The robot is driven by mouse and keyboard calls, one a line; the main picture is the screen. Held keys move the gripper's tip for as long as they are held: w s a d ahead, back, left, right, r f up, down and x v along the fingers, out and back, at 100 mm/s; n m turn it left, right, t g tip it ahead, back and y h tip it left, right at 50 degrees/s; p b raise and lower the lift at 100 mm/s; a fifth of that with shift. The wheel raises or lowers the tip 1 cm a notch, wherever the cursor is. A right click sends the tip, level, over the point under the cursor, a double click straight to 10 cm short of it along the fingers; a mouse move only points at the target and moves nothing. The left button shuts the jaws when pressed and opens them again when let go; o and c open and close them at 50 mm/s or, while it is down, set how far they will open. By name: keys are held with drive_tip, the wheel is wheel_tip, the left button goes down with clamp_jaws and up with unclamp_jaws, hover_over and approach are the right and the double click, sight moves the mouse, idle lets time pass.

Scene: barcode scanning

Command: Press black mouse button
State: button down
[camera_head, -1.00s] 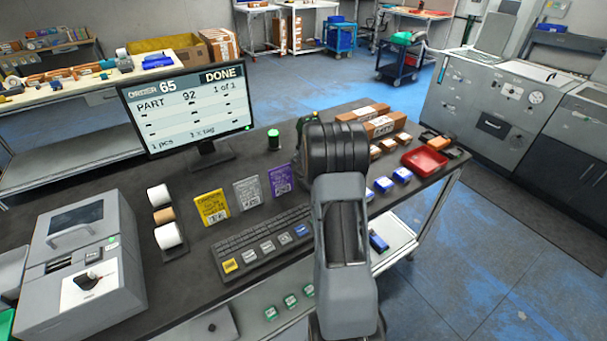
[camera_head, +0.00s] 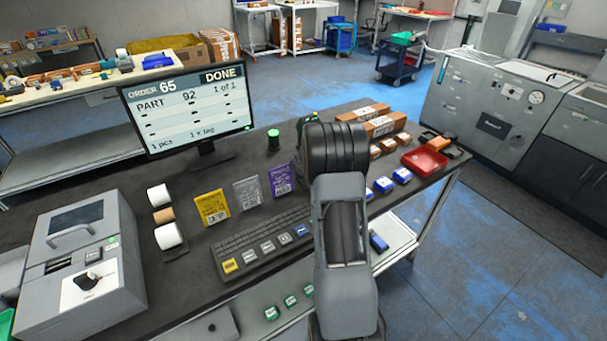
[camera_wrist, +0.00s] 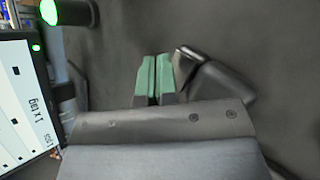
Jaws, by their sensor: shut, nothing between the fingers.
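My gripper (camera_wrist: 155,80) shows in the wrist view with its green fingertips together and nothing between them. A dark, glossy object (camera_wrist: 222,84) with a pale edge lies just right of the fingertips. It may be the black mouse, but its button cannot be made out. I cannot tell whether the fingers touch it. The monitor (camera_head: 187,107) reads "ORDER 65" and "DONE".
A green-topped post (camera_head: 273,140) stands right of the monitor. The keyboard (camera_head: 262,243) and several coloured cards, one yellow (camera_head: 212,207), lie left of my arm. Boxes (camera_head: 380,127) and a red tray (camera_head: 425,160) are to the right. A grey printer-like machine (camera_head: 80,265) stands at left.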

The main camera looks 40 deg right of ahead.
drive_tip(key=shift+f, duration=0.15)
drive_tip(key=shift+f+b, duration=0.3)
drive_tip(key=shift+b, duration=0.2)
drive_tip(key=shift+f+b, duration=0.4)
idle(0.8)
drive_tip(key=shift+r, duration=0.15)
drive_tip(key=shift+r+p, duration=0.7)
drive_tip(key=shift+p, duration=0.1)
wheel_tip(320, 180, up, 5)
drive_tip(key=p, duration=0.5)
idle(1.0)
